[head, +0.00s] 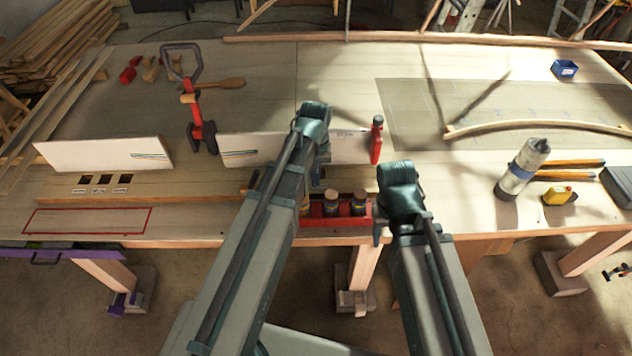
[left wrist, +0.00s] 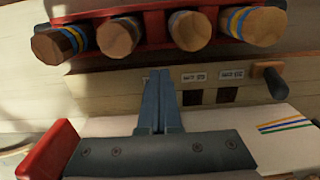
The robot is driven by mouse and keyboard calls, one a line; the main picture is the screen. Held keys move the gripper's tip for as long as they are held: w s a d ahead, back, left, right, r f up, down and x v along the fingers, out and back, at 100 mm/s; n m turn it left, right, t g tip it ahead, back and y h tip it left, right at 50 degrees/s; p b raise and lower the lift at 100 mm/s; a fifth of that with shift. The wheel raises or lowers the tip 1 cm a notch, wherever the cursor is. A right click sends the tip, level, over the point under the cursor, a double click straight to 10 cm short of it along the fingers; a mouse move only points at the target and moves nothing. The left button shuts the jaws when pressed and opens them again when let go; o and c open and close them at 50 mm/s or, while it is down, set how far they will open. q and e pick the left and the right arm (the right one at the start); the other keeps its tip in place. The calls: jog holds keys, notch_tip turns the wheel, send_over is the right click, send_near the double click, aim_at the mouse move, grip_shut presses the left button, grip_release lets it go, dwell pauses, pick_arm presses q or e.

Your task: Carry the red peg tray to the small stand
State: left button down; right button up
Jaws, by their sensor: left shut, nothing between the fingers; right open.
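The red peg tray (head: 335,221) stands at the front edge of the bench with several round wooden pegs upright in it. In the left wrist view the tray (left wrist: 155,30) spans the top; some pegs carry blue or yellow bands. My left gripper (head: 318,178) is shut and empty, just behind the tray and apart from it; its fingers (left wrist: 160,78) point toward the tray in the wrist view. My right gripper (head: 379,230) is open at the tray's right end; whether it touches the tray I cannot tell. My left arm hides the tray's left part. I cannot make out the small stand.
Labelled square holes (head: 103,180) and a red outlined rectangle (head: 87,221) lie left.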

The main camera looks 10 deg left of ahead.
aim_at(316, 213)
pick_arm(q)
notch_tip(316, 213, down, 9)
jog(key=b, duration=0.8)
jog(key=shift+s, duration=0.1)
jog(key=s, duration=0.2)
jog(key=s+d, duration=0.1)
jog(key=s, duration=0.2)
jog(key=shift+s+d, duration=0.35)
jog(key=shift+s, duration=0.05)
jog(key=shift+w, duration=0.15)
jog(key=shift+r, duration=0.15)
